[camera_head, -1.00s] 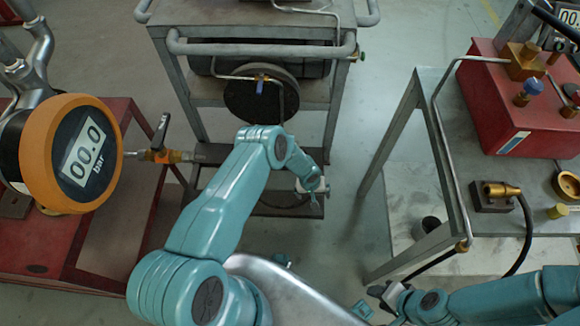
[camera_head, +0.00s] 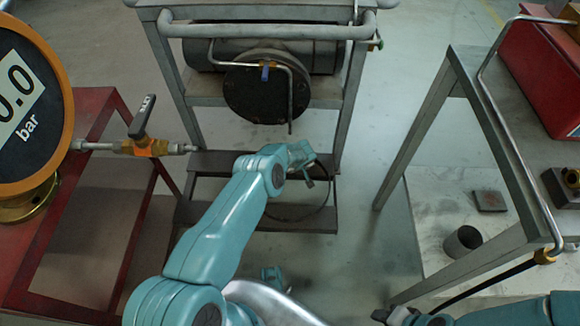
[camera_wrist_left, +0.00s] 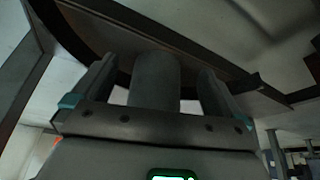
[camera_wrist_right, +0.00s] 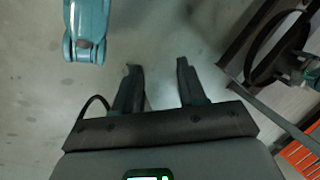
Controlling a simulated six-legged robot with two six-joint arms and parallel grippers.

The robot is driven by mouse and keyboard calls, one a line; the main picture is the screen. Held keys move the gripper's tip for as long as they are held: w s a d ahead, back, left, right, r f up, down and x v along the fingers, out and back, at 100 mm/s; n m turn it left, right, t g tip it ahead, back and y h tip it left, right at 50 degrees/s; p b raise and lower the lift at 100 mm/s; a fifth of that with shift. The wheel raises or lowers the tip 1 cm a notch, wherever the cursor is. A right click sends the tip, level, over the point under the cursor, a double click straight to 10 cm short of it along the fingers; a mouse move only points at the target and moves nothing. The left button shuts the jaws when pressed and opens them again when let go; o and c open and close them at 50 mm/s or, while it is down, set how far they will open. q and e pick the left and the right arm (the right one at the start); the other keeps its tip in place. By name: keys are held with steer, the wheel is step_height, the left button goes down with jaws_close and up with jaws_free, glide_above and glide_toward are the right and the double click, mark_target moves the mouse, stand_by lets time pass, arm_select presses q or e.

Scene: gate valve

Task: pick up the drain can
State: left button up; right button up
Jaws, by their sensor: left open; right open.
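A small grey open-topped can (camera_head: 462,242) stands on the low pale plate at the right in the head view; it looks like the drain can. My left gripper (camera_head: 315,175) is far to its left, at the lower shelf of the middle stand. In the left wrist view my left gripper (camera_wrist_left: 155,90) is open, with a grey cylinder (camera_wrist_left: 155,78) showing between its fingers; I cannot tell what it is or whether they touch. My right gripper (camera_wrist_right: 160,80) is open above bare floor, with nothing between its fingers. Its tips are mostly cut off in the head view.
A dark flange (camera_head: 258,95) with a bent drain pipe (camera_head: 291,110) is on the middle stand. A dark ring (camera_head: 310,205) is at the lower shelf. The gauge (camera_head: 30,110) and valve (camera_head: 150,146) are left. The right table's frame (camera_head: 505,150) rises beside the can.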

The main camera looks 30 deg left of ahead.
arm_select(q)
steer(key=w+a+b, duration=0.1)
steer(key=b, duration=0.1)
steer(key=w+a+f+b, duration=0.1)
steer(key=b, duration=0.2)
steer(key=shift+a, duration=0.2)
steer(key=w+a+b, duration=0.1)
steer(key=b, duration=0.4)
steer(key=shift+w+a, duration=0.25)
steer(key=shift+a, duration=0.25)
arm_select(e)
steer(key=w+d+f+t, duration=0.2)
steer(key=w+f, duration=0.3)
steer(key=f, duration=0.5)
steer(key=shift+w+f+h, duration=0.15)
steer(key=shift+w+h, duration=0.15)
steer(key=shift+w, duration=0.05)
arm_select(q)
steer(key=shift+w, duration=0.1)
steer(key=c, duration=1.5)
steer(key=shift+r, duration=0.2)
arm_select(e)
steer(key=shift+s+d, duration=0.1)
